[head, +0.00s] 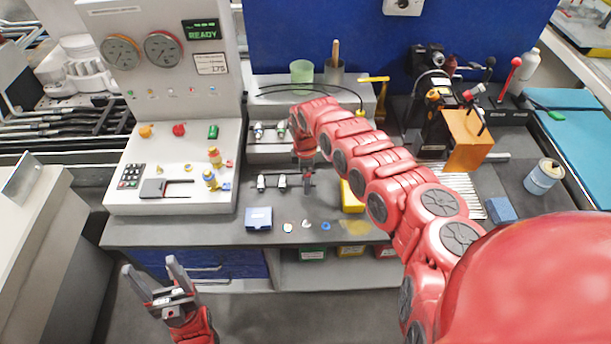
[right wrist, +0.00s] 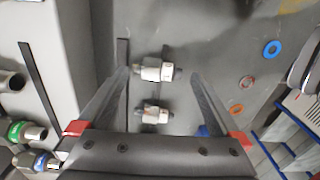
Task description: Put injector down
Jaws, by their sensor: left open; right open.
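Small silver injectors (head: 262,182) stand on the grey bench top, with another injector (head: 282,181) beside them. My right gripper (head: 305,183) is just right of them, low over the bench and partly hidden by its own arm. In the right wrist view its two fingers (right wrist: 162,82) are spread apart, with one white-and-silver injector (right wrist: 153,70) and a second injector (right wrist: 153,114) seen between them. No grip on either shows. More injectors (head: 258,131) stand on the raised step behind; one has a green band (right wrist: 30,131). My left gripper (head: 158,284) is open and empty, in front of the bench.
A blue box (head: 258,218), washers and a blue ring (head: 326,226) lie near the bench's front edge. A grey gauge console (head: 170,150) stands on the left.

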